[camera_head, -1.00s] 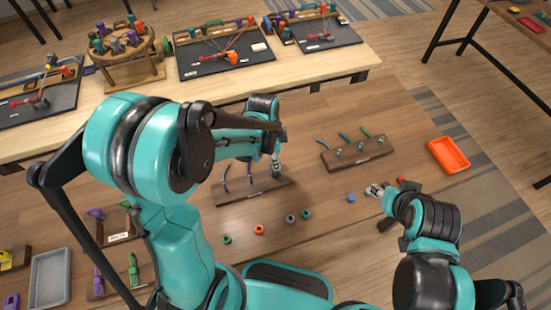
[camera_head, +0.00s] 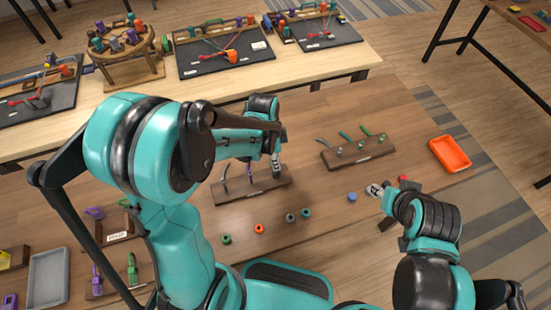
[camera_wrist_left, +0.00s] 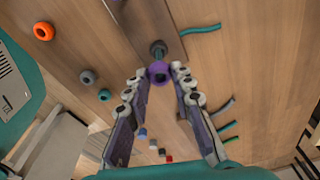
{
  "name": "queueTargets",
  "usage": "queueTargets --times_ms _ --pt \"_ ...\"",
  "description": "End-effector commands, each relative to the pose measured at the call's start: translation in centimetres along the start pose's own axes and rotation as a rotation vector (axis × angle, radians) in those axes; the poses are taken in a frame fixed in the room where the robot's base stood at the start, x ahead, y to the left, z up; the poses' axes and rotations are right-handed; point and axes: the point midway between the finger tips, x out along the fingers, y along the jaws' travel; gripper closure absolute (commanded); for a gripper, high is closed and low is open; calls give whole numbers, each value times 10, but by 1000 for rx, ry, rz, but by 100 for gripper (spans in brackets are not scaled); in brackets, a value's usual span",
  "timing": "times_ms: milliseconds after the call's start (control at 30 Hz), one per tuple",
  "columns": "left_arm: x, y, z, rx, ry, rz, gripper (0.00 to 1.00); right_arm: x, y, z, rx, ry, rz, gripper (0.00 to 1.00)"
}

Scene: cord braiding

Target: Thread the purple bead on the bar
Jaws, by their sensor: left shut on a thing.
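In the left wrist view the purple bead (camera_wrist_left: 158,72) sits between the fingertips of my left gripper (camera_wrist_left: 159,75), which is shut on it. A dark grey rounded upright end (camera_wrist_left: 158,47) shows just beyond the bead, close to it; I cannot tell whether the bead is around it. In the head view my left gripper (camera_head: 276,162) is at the right end of a wooden rack (camera_head: 225,194) that holds a few upright cords; the bead is hidden there. My right gripper (camera_head: 375,190) is low over the table at the right, near a blue bead (camera_head: 352,197); its jaws are too small to judge.
A second rack (camera_head: 358,159) with cords stands to the right. An orange tray (camera_head: 450,154) lies at the far right. The table between racks and tray is mostly clear.

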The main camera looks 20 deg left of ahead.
Motion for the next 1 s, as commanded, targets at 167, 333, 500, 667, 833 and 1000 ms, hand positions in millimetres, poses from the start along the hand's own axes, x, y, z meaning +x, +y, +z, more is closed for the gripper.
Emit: queueTargets --times_ms 167,333,500,667,833,1000 --pt "4 0 0 0 0 0 100 3 0 2 0 0 0 60" --pt "8 0 1 0 0 0 100 6 0 4 0 0 0 60" --pt "11 0 1 0 0 0 100 8 0 6 0 0 0 60" --pt "14 0 2 0 0 0 100 10 0 7 0 0 0 60" --pt "14 0 2 0 0 0 100 10 0 7 0 0 0 60" --pt "14 0 2 0 0 0 100 10 0 7 0 0 0 60"
